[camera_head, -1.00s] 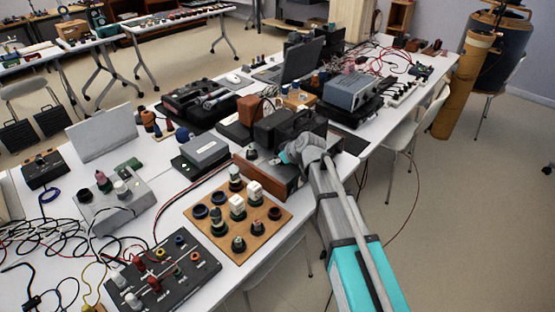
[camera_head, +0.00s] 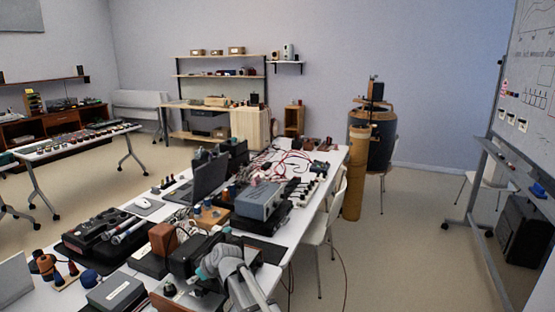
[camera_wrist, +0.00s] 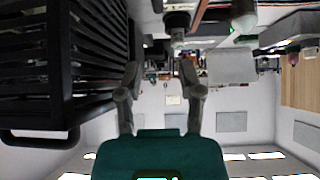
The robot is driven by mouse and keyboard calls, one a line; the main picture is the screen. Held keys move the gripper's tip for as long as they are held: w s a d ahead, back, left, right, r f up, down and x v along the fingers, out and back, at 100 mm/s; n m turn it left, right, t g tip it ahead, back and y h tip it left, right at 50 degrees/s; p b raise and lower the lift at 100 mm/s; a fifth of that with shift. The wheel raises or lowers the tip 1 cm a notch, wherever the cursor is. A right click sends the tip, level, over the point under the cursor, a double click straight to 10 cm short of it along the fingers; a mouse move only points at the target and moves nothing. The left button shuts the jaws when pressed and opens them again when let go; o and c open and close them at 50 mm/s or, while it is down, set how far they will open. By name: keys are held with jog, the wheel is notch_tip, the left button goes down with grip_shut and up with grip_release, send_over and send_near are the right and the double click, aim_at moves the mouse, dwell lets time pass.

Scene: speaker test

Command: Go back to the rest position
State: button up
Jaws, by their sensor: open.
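My gripper (camera_wrist: 160,75) shows in the wrist view with its two fingers spread apart and nothing between them. That view looks upside down, with ceiling lights along its bottom edge. In the head view my grey arm comes in from the bottom, and its rounded wrist is beside a black device (camera_head: 190,252) on the white table (camera_head: 312,222). The fingers cannot be made out in the head view. In the wrist view a black slatted object (camera_wrist: 85,60) stands close to the left finger.
A grey box-shaped instrument (camera_head: 262,200), an open laptop (camera_head: 208,178) and red cables crowd the table. A white chair (camera_head: 318,225) is at its right side. A tan cylinder (camera_head: 354,175) and a whiteboard (camera_head: 530,90) stand farther right. Open floor (camera_head: 415,250) lies between.

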jog(key=shift+r+p, duration=1.1)
jog(key=shift+r, duration=0.4)
jog(key=shift+r, duration=0.2)
